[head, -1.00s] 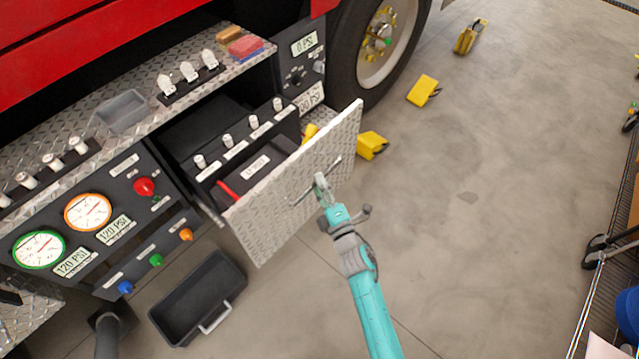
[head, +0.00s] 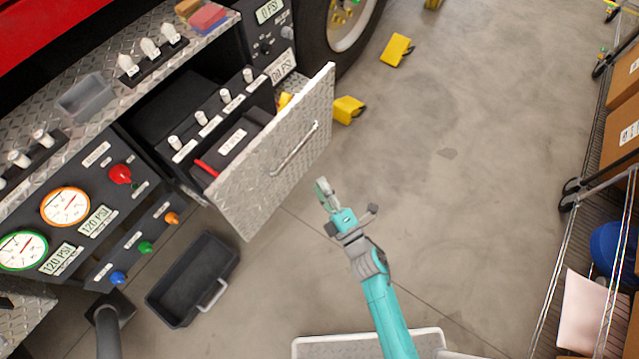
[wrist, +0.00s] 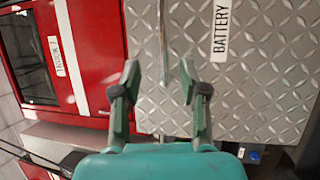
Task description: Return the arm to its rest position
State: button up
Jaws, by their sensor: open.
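My gripper (head: 325,193) is open and empty at the end of my teal arm, in the middle of the head view. It is apart from the handle (head: 295,148) of the open drawer, whose diamond-plate front (head: 270,165) stands pulled out to the upper left. In the wrist view my gripper (wrist: 160,85) shows two spread green fingers with nothing between them. Beyond them are the metal drawer front with a "BATTERY" label (wrist: 221,30) and the vertical-looking handle bar (wrist: 162,45).
The pump panel (head: 95,215) with gauges and knobs is at the left. A dark open bin (head: 190,280) stands on the floor below it. Yellow wheel chocks (head: 348,109) lie near the tyre. A wire shelf cart (head: 560,300) is at the right. Floor between is clear.

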dwell(0.4)
jog(key=s+d+r+m+h, duration=0.2)
jog(key=s+d+m+h, duration=0.15)
jog(key=s+m, duration=0.4)
jog(key=s+d+r+m+h, duration=0.2)
jog(key=s+d+m, duration=0.25)
jog(key=s, duration=0.55)
jog(key=s+d+r+m+h, duration=0.2)
jog(key=s+d+m, duration=0.3)
jog(key=s, duration=0.4)
jog(key=s+d+r+m+g+h, duration=0.2)
jog(key=s+r+m, duration=0.4)
jog(key=s+r, duration=0.1)
jog(key=shift+s+d+r+g, duration=0.2)
jog(key=shift+s+d+g, duration=0.15)
jog(key=shift+s, duration=0.15)
